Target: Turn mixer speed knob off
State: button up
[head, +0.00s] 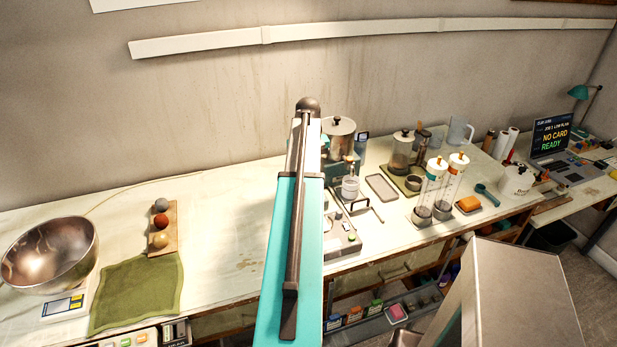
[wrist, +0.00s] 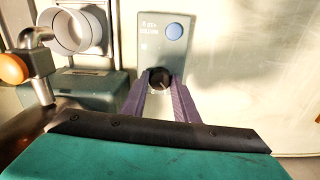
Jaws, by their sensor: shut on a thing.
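The dark round knob (wrist: 161,77) sits at the lower end of a grey-blue control panel (wrist: 149,42) in the wrist view. A pale pointer mark shows on its face. My gripper (wrist: 162,85) has its two purple fingers on either side of the knob, shut on it. The finger tips partly cover the knob's sides. In the head view my teal arm stands across the middle of the picture and hides the gripper and the knob.
A round blue button (wrist: 174,31) is on the same panel. A white cup (wrist: 75,30) and a metal pipe with an orange knob (wrist: 13,69) stand to the left. A steel bowl (head: 48,255) and green cloth (head: 138,290) lie at the bench's left.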

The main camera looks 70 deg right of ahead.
jog(key=n, duration=0.5)
jog(key=shift+n, duration=0.3)
dwell(0.4)
jog(key=o, duration=1.1)
jog(key=shift+c, duration=0.2)
jog(key=shift+r, duration=0.2)
notch_tip(320, 180, up, 14)
jog(key=b, duration=0.3)
jog(key=shift+f, duration=0.25)
jog(key=shift+r, duration=0.1)
